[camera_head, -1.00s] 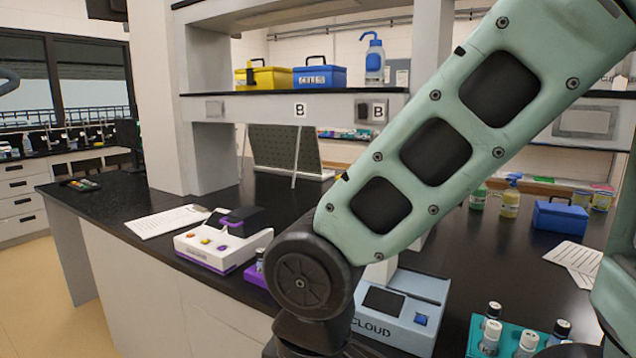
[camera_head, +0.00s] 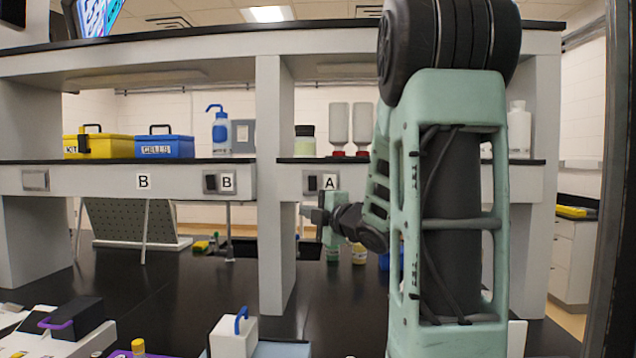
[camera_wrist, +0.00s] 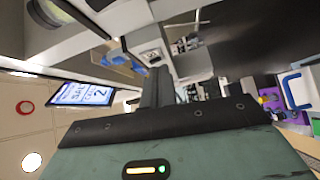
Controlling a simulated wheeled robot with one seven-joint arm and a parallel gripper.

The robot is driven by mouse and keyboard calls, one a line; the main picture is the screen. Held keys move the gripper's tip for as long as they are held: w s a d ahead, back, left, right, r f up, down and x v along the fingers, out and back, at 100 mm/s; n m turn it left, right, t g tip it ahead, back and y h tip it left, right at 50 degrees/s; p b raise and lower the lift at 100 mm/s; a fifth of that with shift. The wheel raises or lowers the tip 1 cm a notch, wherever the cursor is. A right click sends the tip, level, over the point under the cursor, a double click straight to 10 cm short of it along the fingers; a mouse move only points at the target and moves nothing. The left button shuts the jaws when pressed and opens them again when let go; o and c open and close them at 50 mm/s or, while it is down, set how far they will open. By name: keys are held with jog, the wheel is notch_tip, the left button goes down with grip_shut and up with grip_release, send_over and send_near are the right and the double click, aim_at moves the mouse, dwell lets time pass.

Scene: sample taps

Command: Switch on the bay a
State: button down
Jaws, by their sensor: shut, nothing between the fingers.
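The bay A switch (camera_head: 312,183) is a small dark rocker on the grey front edge of the shelf, just left of the white label marked A (camera_head: 330,182). My gripper (camera_head: 308,212) is shut and empty. In the head view it appears just below the switch, with its fingers pointing left; whether it touches the shelf edge I cannot tell. In the wrist view the dark gripper fingers (camera_wrist: 158,88) reach toward a pale shelf front with a small plate (camera_wrist: 151,57), whose lettering is too small to read.
A grey post (camera_head: 272,230) stands between the bays. Bottles (camera_head: 359,252) stand below bay A. A yellow case (camera_head: 100,146) and a blue case (camera_head: 164,147) sit on the shelf.

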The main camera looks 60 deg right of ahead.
jog(key=s+d+r+n+t, duration=0.1)
jog(key=s+d+r+n, duration=0.1)
jog(key=s, duration=0.5)
jog(key=shift+s+d+r+n+t+h, duration=0.3)
jog(key=shift+d+r, duration=0.4)
jog(key=shift+d, duration=0.2)
jog(key=p, duration=0.5)
send_near(308, 180)
jog(key=w+a, duration=0.1)
jog(key=w, duration=0.3)
jog(key=shift+w+d+r+p, duration=0.2)
jog(key=shift+d+r+p, duration=0.05)
jog(key=shift+d, duration=0.2)
jog(key=shift+w+d+r+p, duration=0.2)
jog(key=shift+d+r+p, duration=0.05)
jog(key=shift+d, duration=0.15)
jog(key=shift+w+d, duration=0.3)
jog(key=shift+d, duration=0.2)
